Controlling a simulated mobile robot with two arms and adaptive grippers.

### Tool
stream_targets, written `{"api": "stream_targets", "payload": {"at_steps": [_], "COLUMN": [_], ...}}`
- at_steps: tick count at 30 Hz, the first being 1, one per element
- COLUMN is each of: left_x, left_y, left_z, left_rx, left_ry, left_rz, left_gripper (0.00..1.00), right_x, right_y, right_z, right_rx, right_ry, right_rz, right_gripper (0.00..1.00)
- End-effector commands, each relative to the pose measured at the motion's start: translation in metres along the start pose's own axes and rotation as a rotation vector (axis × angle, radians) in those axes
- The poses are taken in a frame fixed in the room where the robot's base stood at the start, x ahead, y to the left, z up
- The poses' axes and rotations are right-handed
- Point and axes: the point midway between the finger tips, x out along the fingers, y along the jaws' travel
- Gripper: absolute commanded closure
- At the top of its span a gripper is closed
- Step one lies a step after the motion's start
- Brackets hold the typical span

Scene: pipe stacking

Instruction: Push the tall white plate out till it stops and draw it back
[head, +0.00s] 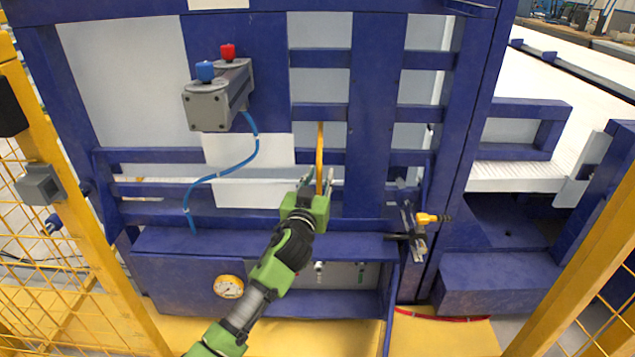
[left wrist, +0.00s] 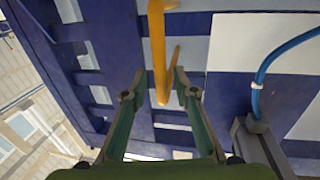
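Several pale panels show behind the blue frame; I cannot tell which is the tall white plate. One tall pale panel (head: 319,84) shows between blue bars above my left gripper. An upright yellow bar (head: 320,145) stands in front of it; it also shows in the left wrist view (left wrist: 157,45). My left gripper (head: 319,180) is open, with its fingers on either side of the bar's lower end. In the left wrist view, gaps show between the fingertips (left wrist: 160,78) and the bar. My right gripper is not in view.
A grey box with red and blue buttons (head: 222,95) and a blue hose (head: 252,150) sit left of my gripper. A blue ledge (head: 260,243) and a gauge (head: 228,287) are below. A yellow-handled clamp (head: 427,218) is at right. Yellow fencing (head: 70,230) stands at left.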

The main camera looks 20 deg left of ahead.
Motion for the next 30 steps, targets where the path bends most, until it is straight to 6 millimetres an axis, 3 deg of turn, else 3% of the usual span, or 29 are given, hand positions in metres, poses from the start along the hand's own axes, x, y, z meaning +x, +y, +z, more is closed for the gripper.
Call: {"api": "stream_targets", "payload": {"at_steps": [5, 18, 24, 30], "left_x": [-0.017, -0.102, -0.118, -0.12], "left_y": [0.0, 0.001, 0.0, 0.0], "left_z": [0.002, 0.002, 0.001, 0.001], "left_rx": [0.0, -0.002, 0.0, 0.0], "left_ry": [-0.002, -0.004, -0.002, -0.002], "left_rz": [0.0, 0.001, 0.0, 0.0], "left_gripper": [0.73, 0.73, 0.73, 0.73], "right_x": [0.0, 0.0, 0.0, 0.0], "right_y": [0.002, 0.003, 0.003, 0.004], "right_z": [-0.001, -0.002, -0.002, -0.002], "right_rx": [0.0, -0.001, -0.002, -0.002], "right_ry": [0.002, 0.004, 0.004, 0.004], "right_rz": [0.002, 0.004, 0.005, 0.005], "right_gripper": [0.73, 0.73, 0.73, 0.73]}}
